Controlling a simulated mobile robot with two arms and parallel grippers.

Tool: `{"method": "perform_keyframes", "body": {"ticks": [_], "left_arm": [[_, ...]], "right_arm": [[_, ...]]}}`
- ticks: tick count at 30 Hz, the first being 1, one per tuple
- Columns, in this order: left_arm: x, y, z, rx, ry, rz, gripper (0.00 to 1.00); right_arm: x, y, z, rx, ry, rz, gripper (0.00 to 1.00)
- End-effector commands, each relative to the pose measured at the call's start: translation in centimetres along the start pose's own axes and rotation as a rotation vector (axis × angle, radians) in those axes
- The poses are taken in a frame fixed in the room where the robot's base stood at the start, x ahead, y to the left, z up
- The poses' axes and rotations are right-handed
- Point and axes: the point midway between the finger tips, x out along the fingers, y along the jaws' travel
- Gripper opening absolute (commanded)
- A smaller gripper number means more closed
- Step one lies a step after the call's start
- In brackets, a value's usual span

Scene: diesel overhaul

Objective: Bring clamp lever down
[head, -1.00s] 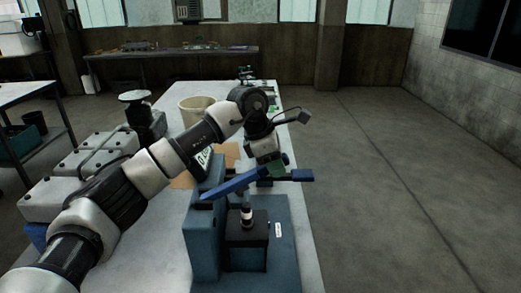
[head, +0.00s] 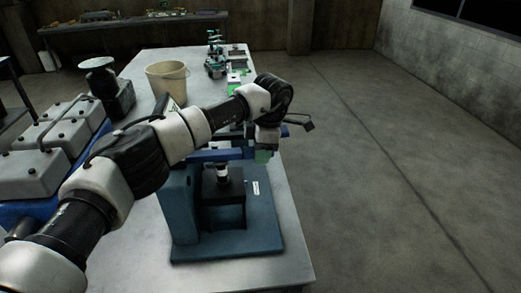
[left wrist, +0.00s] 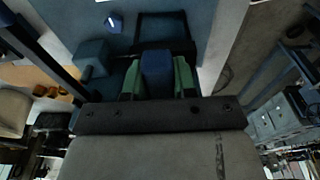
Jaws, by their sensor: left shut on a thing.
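The blue clamp lever (head: 215,155) sits on top of the blue clamp fixture (head: 180,210) and looks close to level in the head view. My left gripper (head: 264,155) is at the lever's right end. In the left wrist view, its green finger pads (left wrist: 157,78) are on both sides of the lever's blue handle (left wrist: 157,70), shut on it. A dark block (head: 223,187) with a light-and-dark cylindrical part (head: 222,172) stands on the fixture below the lever. My left arm hides part of the lever. My right gripper is not in view.
The fixture stands near the front of a long grey workbench (head: 150,240). A cream bucket (head: 167,78) stands behind it, and a grey engine part (head: 60,140) is at left. Small green items (head: 214,62) stand at the far end. The floor at right is clear.

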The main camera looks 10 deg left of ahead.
Motion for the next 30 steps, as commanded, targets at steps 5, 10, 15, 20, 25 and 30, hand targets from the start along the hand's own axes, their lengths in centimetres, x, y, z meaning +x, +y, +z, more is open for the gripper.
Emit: {"method": "perform_keyframes", "body": {"ticks": [5,10,15,20,25,30], "left_arm": [[0.5,-0.1,-0.1,-0.002,0.014,-0.002,0.0],[0.6,-0.1,-0.1,-0.002,0.015,-0.004,0.0],[0.6,-0.1,-0.1,-0.001,0.014,-0.004,0.48],[0.4,-0.1,-0.1,0.0,0.012,-0.003,0.52],[0.2,-0.1,0.0,0.0,0.01,-0.002,0.52],[-1.7,0.0,0.1,0.0,0.008,0.002,0.52]], "right_arm": [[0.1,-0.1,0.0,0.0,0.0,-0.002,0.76],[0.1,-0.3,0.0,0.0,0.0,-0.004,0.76],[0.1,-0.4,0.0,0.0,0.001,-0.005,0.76],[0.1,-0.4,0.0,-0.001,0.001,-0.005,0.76],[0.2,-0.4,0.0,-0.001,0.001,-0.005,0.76],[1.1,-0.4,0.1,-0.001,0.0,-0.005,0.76]]}}
